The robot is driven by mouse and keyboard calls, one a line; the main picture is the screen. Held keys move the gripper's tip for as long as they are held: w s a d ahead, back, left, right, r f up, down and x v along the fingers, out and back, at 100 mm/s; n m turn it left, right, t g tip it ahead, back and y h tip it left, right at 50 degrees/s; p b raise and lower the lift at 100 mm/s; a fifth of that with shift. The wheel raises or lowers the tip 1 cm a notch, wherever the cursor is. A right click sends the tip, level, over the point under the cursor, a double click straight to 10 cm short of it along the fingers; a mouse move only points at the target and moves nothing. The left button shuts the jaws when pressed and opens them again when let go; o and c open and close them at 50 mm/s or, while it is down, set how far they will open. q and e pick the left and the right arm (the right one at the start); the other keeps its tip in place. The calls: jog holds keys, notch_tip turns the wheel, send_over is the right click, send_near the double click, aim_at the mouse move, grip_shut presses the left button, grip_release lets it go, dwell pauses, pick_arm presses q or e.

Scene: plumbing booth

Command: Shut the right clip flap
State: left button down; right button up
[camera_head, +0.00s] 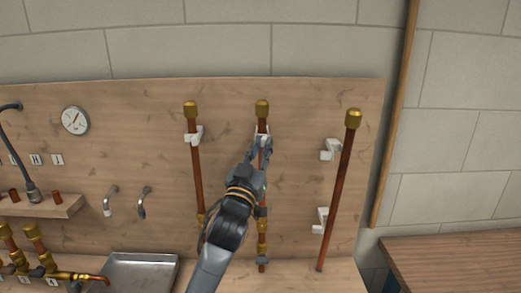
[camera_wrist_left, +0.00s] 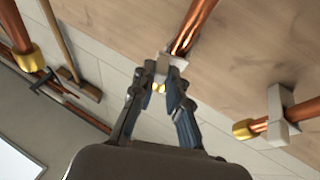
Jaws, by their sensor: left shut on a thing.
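Three copper pipes with brass caps stand at the wooden board. The middle pipe (camera_head: 262,124) has a white clip (camera_head: 262,136) near its top, partly hidden by my left gripper (camera_head: 263,150). In the left wrist view, my left gripper (camera_wrist_left: 160,82) has its fingertips close together at this clip (camera_wrist_left: 171,63), shut on part of it. The middle pipe (camera_wrist_left: 196,22) runs up from there. I cannot tell how far the clip's flap is closed. My right gripper is not in view.
The left pipe (camera_head: 197,170) passes through a white clip (camera_head: 194,136). The right pipe (camera_head: 342,180) leans beside two white clips (camera_head: 330,149) (camera_head: 320,219).

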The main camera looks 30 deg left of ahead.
pick_arm(q)
jog(key=n+g+y+b, duration=0.1)
jog(key=y+b, duration=0.1)
jog(key=w+n+g+y+b, duration=0.1)
jog(key=y+b, duration=0.1)
jog(key=y, duration=0.1)
jog(key=d+n+g+y+b, duration=0.1)
jog(key=n+y+b, duration=0.1)
jog(key=shift+w+y, duration=0.25)
jog(key=shift+y, duration=0.05)
jog(key=c, duration=1.3)
grip_release()
jog(key=shift+r, duration=0.1)
notch_tip(320, 180, up, 10)
jog(key=shift+f, duration=0.1)
jog(key=shift+f, duration=0.1)
